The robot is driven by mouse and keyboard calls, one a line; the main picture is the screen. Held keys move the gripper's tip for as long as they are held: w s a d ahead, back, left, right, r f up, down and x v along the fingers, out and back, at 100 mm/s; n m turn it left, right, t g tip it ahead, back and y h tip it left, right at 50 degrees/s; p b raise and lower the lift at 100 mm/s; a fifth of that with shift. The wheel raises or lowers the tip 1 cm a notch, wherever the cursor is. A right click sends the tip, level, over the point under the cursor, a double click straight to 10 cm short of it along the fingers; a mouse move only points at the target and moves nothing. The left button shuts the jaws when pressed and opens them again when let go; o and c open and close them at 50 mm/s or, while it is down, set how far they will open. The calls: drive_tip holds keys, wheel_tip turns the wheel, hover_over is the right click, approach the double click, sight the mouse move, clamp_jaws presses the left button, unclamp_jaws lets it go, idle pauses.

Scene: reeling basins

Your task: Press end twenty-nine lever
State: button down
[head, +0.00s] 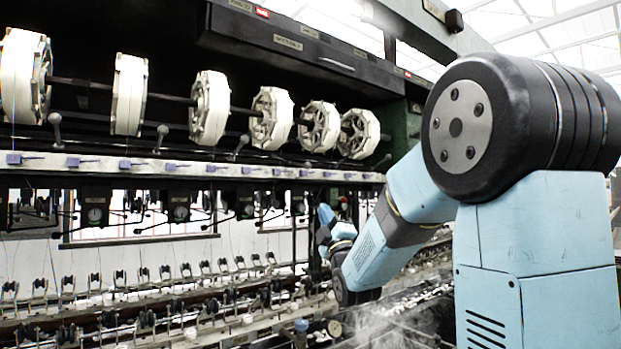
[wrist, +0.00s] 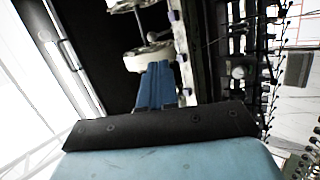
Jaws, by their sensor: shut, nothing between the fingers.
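A row of small purple levers (head: 131,164) sits along the pale rail (head: 100,173) under the white reels in the head view. I cannot read any number that marks lever twenty-nine. The wrist view shows purple levers (wrist: 181,57) on the same kind of rail, just right of my blue gripper (wrist: 158,66). In the head view my gripper (head: 326,216) is small, at the right end of the machine, below the rail's level. Its blue fingers look shut together and hold nothing. Contact with a lever cannot be made out.
White reels (head: 271,118) hang on a dark shaft above the rail; one reel (wrist: 150,57) is close to my fingertips in the wrist view. Ball-ended handles (head: 162,132) stick up behind the rail. Lower down run rows of small guides (head: 145,275), with steam at the front right.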

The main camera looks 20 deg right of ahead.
drive_tip(key=shift+s+r+n+t+y, duration=0.1)
drive_tip(key=shift+r+n+t+y, duration=0.1)
drive_tip(key=shift+n+t+y, duration=0.25)
drive_tip(key=x, duration=1.4)
drive_tip(key=shift+a, duration=0.15)
